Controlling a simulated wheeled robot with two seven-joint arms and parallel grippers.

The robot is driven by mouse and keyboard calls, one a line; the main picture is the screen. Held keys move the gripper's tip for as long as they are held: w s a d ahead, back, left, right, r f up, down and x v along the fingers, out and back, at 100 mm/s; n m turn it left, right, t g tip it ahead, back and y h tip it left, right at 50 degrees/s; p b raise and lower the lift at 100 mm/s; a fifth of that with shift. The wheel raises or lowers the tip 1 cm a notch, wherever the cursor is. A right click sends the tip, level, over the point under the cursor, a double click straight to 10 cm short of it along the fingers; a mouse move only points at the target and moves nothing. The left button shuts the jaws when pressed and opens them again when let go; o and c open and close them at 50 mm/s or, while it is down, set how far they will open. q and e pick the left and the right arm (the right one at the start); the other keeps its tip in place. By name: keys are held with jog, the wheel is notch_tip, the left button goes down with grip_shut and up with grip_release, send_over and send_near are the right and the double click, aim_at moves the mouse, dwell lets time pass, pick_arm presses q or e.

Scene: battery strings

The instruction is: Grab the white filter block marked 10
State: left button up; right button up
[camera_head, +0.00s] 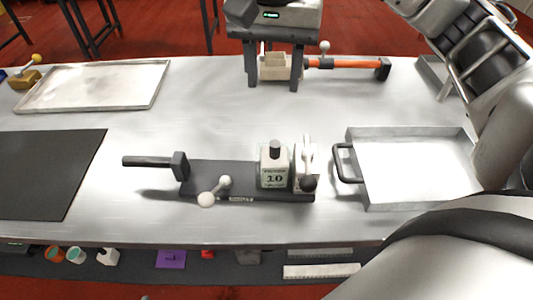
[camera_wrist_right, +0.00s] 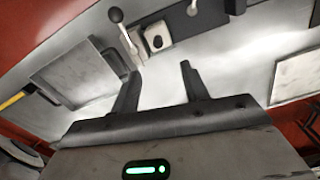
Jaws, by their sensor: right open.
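The white filter block marked 10 (camera_head: 274,171) stands upright on a dark base plate (camera_head: 215,174) near the table's front. It has a black knob on top, and a narrower pale part with a dark ball (camera_head: 308,182) stands close at its right. In the right wrist view the block (camera_wrist_right: 156,37) shows near the top, beyond the fingertips. My right gripper (camera_head: 273,86) is open and empty, its fingers pointing down, well behind the block toward the table's far edge. Its fingers (camera_wrist_right: 160,70) also show apart in the wrist view. My left gripper is not in view.
A metal tray with a black handle (camera_head: 415,165) stands right of the block. A shallow tray (camera_head: 95,84) and black mat (camera_head: 45,172) are left. The table between gripper and block is clear.

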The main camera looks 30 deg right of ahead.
jog(key=b, duration=0.2)
send_over(275, 143)
jog(key=f, duration=0.9)
jog(key=shift+s+a+f, duration=0.2)
jog(key=shift+a+f, duration=0.05)
jog(key=shift+a, duration=0.15)
jog(key=shift+w+d+f+p, duration=0.1)
jog(key=shift+d+f+p, duration=0.05)
jog(key=shift+f, duration=0.8)
jog(key=shift+w+d+f+p, duration=0.1)
jog(key=shift+d+f, duration=0.05)
jog(key=shift+f, duration=0.8)
jog(key=shift+d+f+p, duration=0.15)
jog(key=shift+f, duration=0.8)
grip_shut()
